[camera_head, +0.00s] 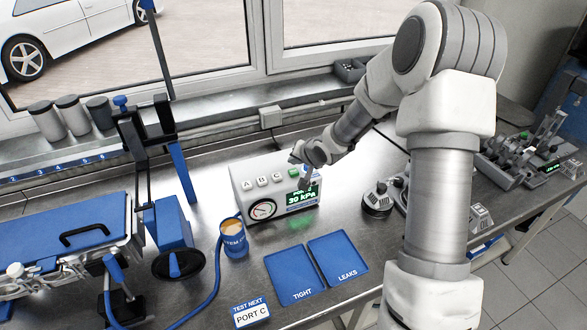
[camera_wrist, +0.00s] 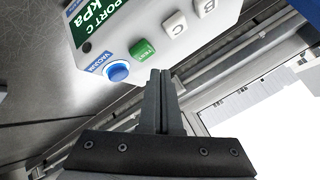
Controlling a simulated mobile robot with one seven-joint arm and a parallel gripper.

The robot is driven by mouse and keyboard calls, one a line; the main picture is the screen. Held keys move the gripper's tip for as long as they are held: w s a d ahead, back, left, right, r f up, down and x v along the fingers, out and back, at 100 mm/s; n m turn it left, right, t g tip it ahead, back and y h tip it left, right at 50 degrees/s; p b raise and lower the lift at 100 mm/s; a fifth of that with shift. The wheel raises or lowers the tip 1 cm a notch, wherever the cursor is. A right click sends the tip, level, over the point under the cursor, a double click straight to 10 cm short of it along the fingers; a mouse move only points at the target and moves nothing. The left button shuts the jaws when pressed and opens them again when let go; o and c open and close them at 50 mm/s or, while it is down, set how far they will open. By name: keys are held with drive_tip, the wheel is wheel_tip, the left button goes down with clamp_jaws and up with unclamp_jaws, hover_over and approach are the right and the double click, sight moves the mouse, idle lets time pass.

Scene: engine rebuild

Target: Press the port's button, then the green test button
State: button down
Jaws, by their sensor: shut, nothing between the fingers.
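The white tester box (camera_head: 240,196) stands on the bench with A, B and C buttons on its top, a green test button (camera_head: 294,171) and a round gauge (camera_head: 264,210). Its lit green display (camera_head: 302,197) reads about 30 kPa; the wrist view shows PORT C on it. In the wrist view the C button (camera_wrist: 174,25), green test button (camera_wrist: 142,48) and blue vacuum button (camera_wrist: 118,71) form a row. My gripper (camera_wrist: 160,73) is shut and empty, its tips beside the green and blue buttons. I cannot tell whether they touch the box. A card (camera_head: 252,314) reads TEST NEXT PORT C.
Blue trays marked TIGHT (camera_head: 294,276) and LEAKS (camera_head: 338,260) lie in front of the tester. A blue cup (camera_head: 235,243) and a blue hose (camera_head: 213,285) are at its left. A blue-topped engine part and stand are further left. Grey devices (camera_head: 377,199) stand to the right.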

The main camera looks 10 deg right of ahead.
sight(295, 174)
wheel_tip(295, 174, up, 4)
drive_tip(key=p, duration=0.3)
drive_tip(key=shift+r, duration=0.1)
idle(0.5)
